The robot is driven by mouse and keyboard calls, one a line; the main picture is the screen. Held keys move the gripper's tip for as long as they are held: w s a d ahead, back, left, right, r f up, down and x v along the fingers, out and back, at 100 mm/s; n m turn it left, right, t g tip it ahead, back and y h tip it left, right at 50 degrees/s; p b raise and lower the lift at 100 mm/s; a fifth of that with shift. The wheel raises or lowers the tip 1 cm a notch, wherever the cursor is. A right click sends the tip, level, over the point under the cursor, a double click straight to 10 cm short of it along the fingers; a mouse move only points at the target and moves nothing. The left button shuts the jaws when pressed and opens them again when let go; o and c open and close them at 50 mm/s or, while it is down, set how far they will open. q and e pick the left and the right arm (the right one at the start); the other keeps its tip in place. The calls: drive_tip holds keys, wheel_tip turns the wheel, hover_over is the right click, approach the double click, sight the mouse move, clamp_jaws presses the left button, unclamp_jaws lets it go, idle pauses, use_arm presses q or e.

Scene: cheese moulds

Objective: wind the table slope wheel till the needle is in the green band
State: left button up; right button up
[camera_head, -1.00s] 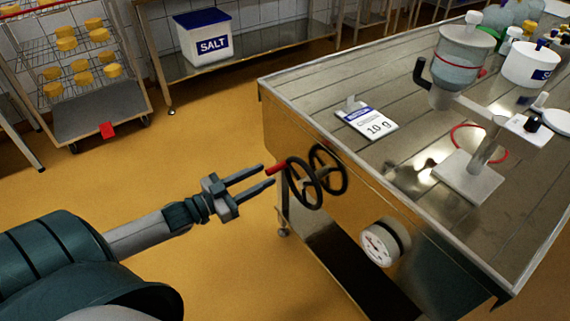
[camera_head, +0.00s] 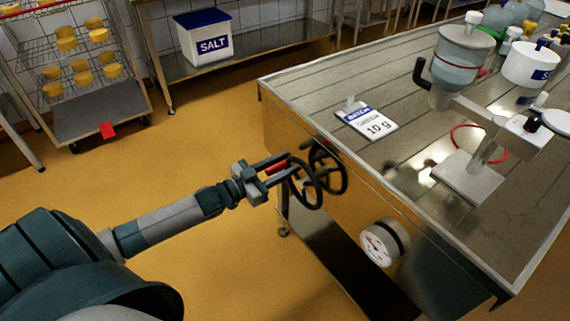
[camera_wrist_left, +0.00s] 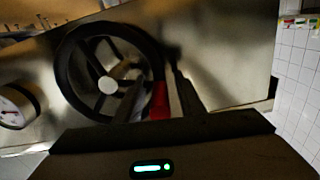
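The black slope wheel (camera_head: 304,182) is on the end face of the steel table (camera_head: 290,112), and also shows in the left wrist view (camera_wrist_left: 72,80). Its red handle (camera_head: 277,167) sticks out toward my arm. My left gripper (camera_head: 283,170) reaches in from the left with its fingers apart, one on each side of the red handle. In the left wrist view the red handle (camera_wrist_left: 159,101) shows near the fingers; contact cannot be told. The round white gauge (camera_head: 380,245) sits right of the wheel; its needle and band are too small to read. My right gripper is not in view.
A card reading 10 g (camera_head: 368,122) lies on the tabletop. A stand with a funnel vessel (camera_head: 462,62) stands farther right. A cheese rack (camera_head: 100,110) and a salt tub (camera_head: 203,38) are at the back left. The floor left of the table is clear.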

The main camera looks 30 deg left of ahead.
use_arm(q)
drive_tip(key=shift+c, duration=0.4)
clamp_jaws()
drive_tip(key=shift+f, duration=0.1)
